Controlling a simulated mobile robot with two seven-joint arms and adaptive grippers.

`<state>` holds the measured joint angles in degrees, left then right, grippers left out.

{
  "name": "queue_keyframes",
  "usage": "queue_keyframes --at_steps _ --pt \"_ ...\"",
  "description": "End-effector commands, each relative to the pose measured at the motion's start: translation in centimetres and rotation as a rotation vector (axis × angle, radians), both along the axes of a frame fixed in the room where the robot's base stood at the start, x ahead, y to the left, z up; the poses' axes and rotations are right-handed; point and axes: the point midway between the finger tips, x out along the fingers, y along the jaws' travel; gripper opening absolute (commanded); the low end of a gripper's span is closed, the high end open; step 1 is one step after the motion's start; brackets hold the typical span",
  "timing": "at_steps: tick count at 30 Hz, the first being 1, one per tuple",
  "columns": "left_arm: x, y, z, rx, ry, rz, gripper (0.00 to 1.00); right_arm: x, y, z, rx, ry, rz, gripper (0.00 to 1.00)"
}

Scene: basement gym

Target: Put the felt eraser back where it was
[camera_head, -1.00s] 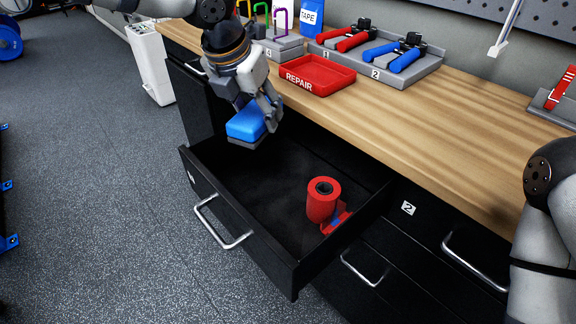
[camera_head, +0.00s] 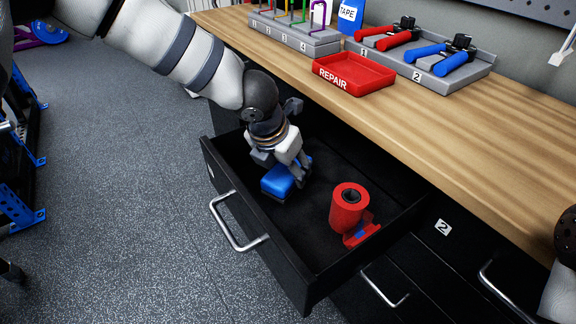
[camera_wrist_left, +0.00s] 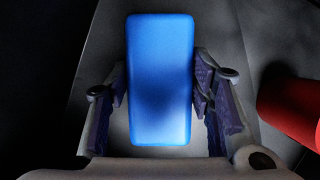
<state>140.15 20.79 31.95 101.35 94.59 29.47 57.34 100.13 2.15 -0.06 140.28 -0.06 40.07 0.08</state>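The felt eraser (camera_head: 278,183) is a blue block, inside the open drawer (camera_head: 262,247) toward its far left part. I cannot tell whether its underside touches the drawer floor. My left gripper (camera_head: 293,176) reaches down into the drawer and is shut on the eraser. In the left wrist view, the eraser (camera_wrist_left: 160,80) lies between the two fingers (camera_wrist_left: 160,95), with a pad at each long side. My right gripper is out of view; only a bit of my right arm shows at the right edge.
A red roll (camera_head: 349,208) stands in the drawer right of the eraser, with a red and blue item (camera_head: 361,232) beside it. The worktop (camera_head: 440,125) above holds a red REPAIR tray (camera_head: 355,83) and a grey rack with hand grips (camera_head: 470,82). The drawer's front left floor is clear.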

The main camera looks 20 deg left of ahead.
Motion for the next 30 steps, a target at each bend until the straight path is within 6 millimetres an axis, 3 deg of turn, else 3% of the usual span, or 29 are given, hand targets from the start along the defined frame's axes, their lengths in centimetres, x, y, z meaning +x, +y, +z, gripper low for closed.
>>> queue_keyframes --at_steps 1,3,13,24,30 --pt "0.0 0.0 -0.1 0.0 0.001 0.0 0.57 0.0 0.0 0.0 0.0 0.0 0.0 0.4" --pt "0.0 0.0 0.0 0.0 0.001 0.0 0.68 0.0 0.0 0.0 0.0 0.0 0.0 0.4" --pt "0.0 0.0 0.5 0.0 -0.002 0.0 0.68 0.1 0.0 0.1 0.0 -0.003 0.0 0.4" --pt "-3.4 1.0 9.5 -0.001 -0.012 0.001 0.68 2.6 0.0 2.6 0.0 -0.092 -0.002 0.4" --pt "-4.4 1.2 11.3 -0.001 -0.002 0.001 0.68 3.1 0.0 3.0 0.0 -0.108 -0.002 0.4"
